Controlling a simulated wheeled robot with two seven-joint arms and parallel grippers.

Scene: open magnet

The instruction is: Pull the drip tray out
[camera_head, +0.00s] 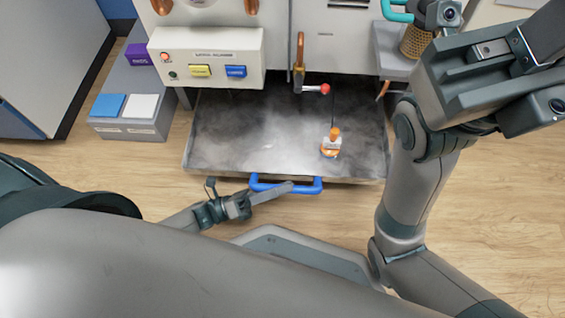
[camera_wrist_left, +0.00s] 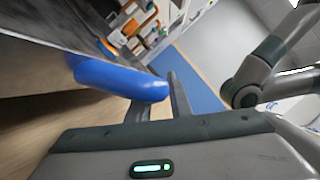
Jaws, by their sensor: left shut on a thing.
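The drip tray (camera_head: 225,165) is a wide, shallow grey metal tray, extended in front of the white machine near floor level. White haze lies over its bottom. Its blue bar handle (camera_head: 302,190) is on the front edge; it also shows large in the left wrist view (camera_wrist_left: 115,80). My left gripper (camera_head: 272,192) is shut on the blue handle toward its left part. In the left wrist view, its fingers (camera_wrist_left: 160,98) are at the handle's end, and part of the grip is hidden. My right arm is raised at the upper right; its fingertips are not clear.
A small orange-and-white object (camera_head: 331,143) stands in the tray. A copper tap with a red knob (camera_head: 323,89) hangs above it. The button panel (camera_head: 207,57) overhangs the tray's back left. A grey block with blue and white pads (camera_head: 125,112) stands left.

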